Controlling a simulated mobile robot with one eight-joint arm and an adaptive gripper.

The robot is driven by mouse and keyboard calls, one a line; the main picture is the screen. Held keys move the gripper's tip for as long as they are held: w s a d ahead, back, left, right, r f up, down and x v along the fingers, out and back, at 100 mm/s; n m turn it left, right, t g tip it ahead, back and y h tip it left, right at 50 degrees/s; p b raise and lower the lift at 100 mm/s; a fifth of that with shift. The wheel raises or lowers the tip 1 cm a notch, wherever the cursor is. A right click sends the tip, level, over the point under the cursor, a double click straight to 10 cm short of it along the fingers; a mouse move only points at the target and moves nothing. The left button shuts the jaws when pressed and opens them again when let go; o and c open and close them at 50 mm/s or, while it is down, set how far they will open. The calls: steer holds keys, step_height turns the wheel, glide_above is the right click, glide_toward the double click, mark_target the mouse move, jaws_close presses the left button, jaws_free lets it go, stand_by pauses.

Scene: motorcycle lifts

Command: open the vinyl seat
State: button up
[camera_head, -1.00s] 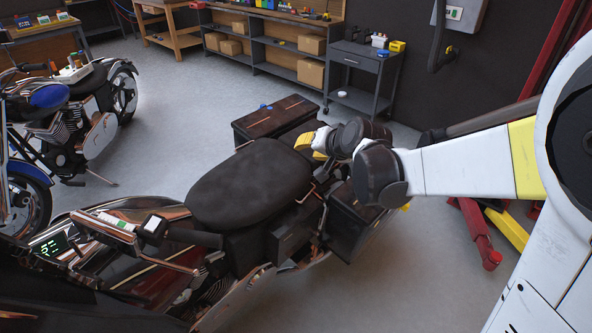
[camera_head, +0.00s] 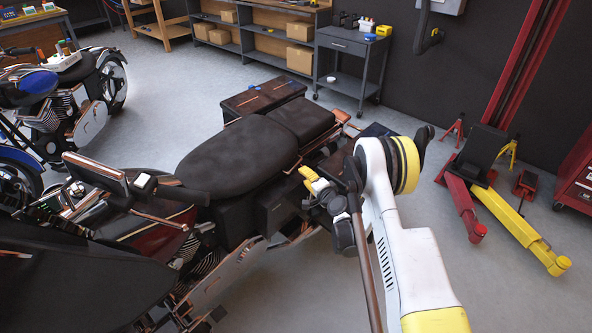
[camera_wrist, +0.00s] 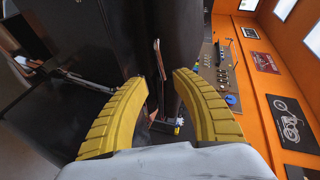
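The black vinyl seat (camera_head: 235,155) lies flat on the near motorcycle, a broad front cushion with a smaller rear cushion (camera_head: 300,120) behind it. No gap shows under it. My gripper (camera_head: 312,180) is beside the seat's near right side, low by the frame and side box; contact cannot be told. In the wrist view, my gripper's two yellow fingers (camera_wrist: 163,78) are apart, with a thin brownish strip and dark surfaces beyond the gap. I cannot tell which dark surface there is the seat.
A black side case (camera_head: 262,98) sits on the motorcycle's far side. A blue motorcycle (camera_head: 60,95) stands at the left. A grey cart (camera_head: 350,75) and shelves stand behind. A red and yellow lift (camera_head: 510,225) is at the right. Grey floor between is clear.

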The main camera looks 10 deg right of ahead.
mark_target(295, 165)
steer(key=b+x, duration=0.3)
steer(key=x, duration=0.6)
steer(key=shift+f, duration=0.1)
steer(key=shift+w+a, duration=0.15)
steer(key=shift+w, duration=0.35)
jaws_close()
